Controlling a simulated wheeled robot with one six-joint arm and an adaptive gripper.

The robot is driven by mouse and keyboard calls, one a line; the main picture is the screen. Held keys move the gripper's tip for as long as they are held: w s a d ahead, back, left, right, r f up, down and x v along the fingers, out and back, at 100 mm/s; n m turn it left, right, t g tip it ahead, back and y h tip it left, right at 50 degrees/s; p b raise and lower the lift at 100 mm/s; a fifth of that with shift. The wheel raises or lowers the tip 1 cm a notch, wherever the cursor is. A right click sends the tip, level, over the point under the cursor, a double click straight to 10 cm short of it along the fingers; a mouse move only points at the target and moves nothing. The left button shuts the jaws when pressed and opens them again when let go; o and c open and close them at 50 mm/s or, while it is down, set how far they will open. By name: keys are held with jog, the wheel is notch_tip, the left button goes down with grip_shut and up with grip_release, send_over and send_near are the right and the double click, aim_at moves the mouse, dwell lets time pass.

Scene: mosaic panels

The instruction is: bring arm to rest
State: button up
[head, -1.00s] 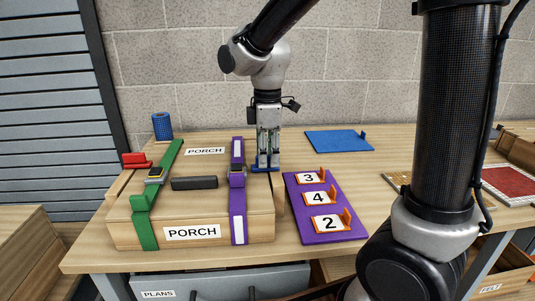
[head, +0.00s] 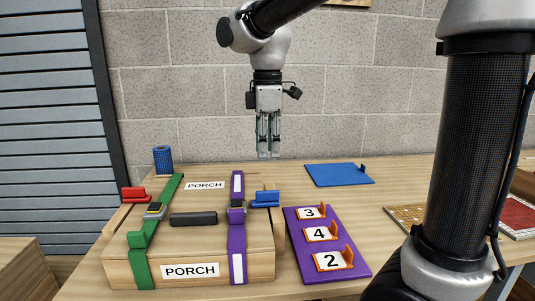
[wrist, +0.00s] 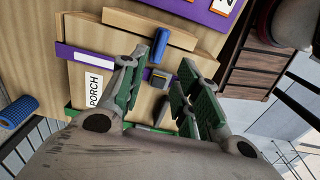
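My gripper (head: 268,152) hangs fingers-down in the air above the back right of the wooden PORCH box (head: 125,270), against the block wall. Its fingers are apart with nothing between them, as the wrist view (wrist: 162,75) shows. The blue clip-like piece (head: 265,199) sits at the box's right side, below my gripper and apart from it. It also shows in the wrist view (wrist: 161,45), beyond the fingertips. The box has a green strap (head: 140,262), a purple strap (head: 237,262) and a dark handle (head: 193,219) on its lid.
A purple board (head: 297,240) with orange holders numbered 3, 4 and 2 lies right of the box. A blue panel (head: 335,175) lies behind it. A blue cylinder (head: 163,160) and a red piece (head: 134,194) stand at the left. A red panel (head: 518,217) lies far right.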

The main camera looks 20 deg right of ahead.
dwell(0.3)
jog(key=s+d+f+m+t, duration=0.2)
jog(key=s+d+m, duration=0.6)
jog(key=s+d+f+m+t, duration=0.2)
jog(key=s+d+f+m, duration=0.1)
jog(key=s+d+m, duration=0.5)
jog(key=shift+s+d, duration=0.55)
jog(key=shift+s, duration=0.2)
jog(key=shift+s, duration=0.1)
